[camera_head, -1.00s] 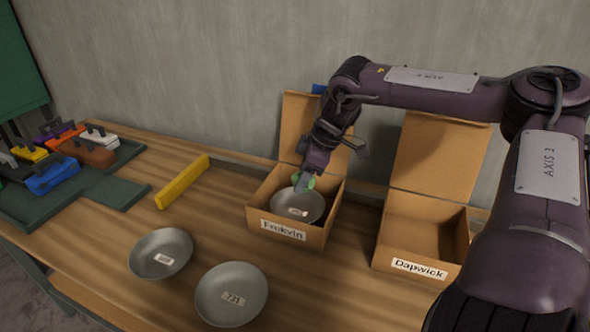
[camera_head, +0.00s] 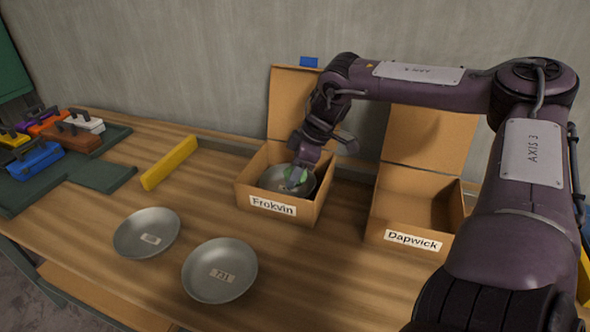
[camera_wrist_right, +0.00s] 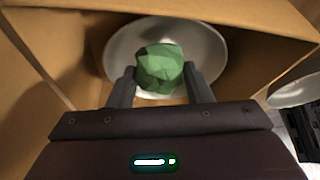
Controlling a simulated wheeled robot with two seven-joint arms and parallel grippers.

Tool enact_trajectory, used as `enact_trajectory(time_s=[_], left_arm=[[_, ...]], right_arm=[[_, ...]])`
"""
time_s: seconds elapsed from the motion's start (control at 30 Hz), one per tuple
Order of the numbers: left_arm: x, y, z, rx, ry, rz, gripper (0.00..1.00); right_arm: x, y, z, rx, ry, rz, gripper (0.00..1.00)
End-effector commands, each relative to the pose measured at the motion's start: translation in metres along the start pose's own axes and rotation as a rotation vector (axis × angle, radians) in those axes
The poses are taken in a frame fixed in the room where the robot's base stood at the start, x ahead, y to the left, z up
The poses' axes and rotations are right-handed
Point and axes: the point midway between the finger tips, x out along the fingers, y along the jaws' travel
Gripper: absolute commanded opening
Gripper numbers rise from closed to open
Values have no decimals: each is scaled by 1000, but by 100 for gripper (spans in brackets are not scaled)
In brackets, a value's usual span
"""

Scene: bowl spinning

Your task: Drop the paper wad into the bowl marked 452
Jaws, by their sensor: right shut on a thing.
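The green paper wad (camera_head: 296,176) is between the fingers of my right gripper (camera_head: 297,178), which is shut on it. The wad is at a grey bowl (camera_head: 269,184) inside the open box labelled Frokvin (camera_head: 273,206). In the right wrist view the wad (camera_wrist_right: 158,67) shows in front of the bowl's inside (camera_wrist_right: 121,47); I cannot tell if they touch. That bowl's label is hidden now. A grey bowl marked 731 (camera_head: 220,288) and another grey bowl (camera_head: 147,225), its label too small to read, stand on the table. My left gripper is not in view.
An open, empty-looking box labelled Dapwick (camera_head: 411,240) stands to the right. A yellow bar (camera_head: 170,163) lies left of the Frokvin box. Several coloured blocks with handles stand on a green tray (camera_head: 107,178) at far left. The table between box and loose bowls is clear.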

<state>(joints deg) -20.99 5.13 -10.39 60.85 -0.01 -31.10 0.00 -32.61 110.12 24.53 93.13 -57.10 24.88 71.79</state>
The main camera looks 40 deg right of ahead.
Motion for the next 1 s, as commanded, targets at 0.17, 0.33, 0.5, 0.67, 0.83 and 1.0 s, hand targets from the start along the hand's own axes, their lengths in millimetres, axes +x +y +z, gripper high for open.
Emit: enact_trajectory(time_s=[0.17,0.33,0.5,0.67,0.83,1.0], left_arm=[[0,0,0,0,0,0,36],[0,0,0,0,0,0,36],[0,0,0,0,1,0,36],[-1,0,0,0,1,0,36],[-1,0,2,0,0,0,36],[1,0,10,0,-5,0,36]], right_arm=[[0,0,0,0,0,0,52],[0,0,0,1,0,0,71],[0,0,0,1,0,0,71],[-6,0,-1,0,1,1,71],[-29,1,-2,1,5,2,71],[-56,0,-1,1,4,2,71]])
